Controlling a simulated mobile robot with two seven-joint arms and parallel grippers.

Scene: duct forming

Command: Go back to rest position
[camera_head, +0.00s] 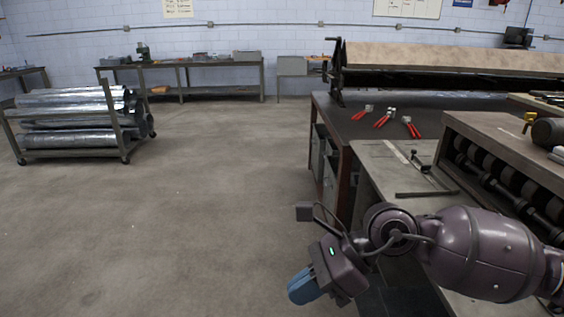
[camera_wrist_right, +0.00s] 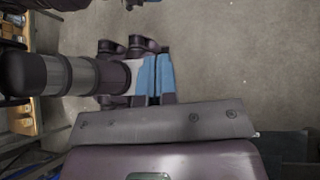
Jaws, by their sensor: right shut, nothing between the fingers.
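My right arm comes in from the right edge of the head view, over the front of the workbench. Its gripper (camera_head: 303,287) hangs over the open floor left of the bench, with its blue fingers pointing down and left. The right wrist view shows the blue fingers (camera_wrist_right: 157,76) close together with nothing between them. Behind them are the floor and dark and grey parts of my own body. My left gripper does not show in either view.
A workbench (camera_head: 372,158) with several red-handled tools (camera_head: 384,118) stands at right, beside a roller machine (camera_head: 490,130). A wheeled rack (camera_head: 118,118) of metal ducts stands at left. A long table (camera_head: 190,64) lines the back wall. The floor (camera_head: 190,200) between is clear.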

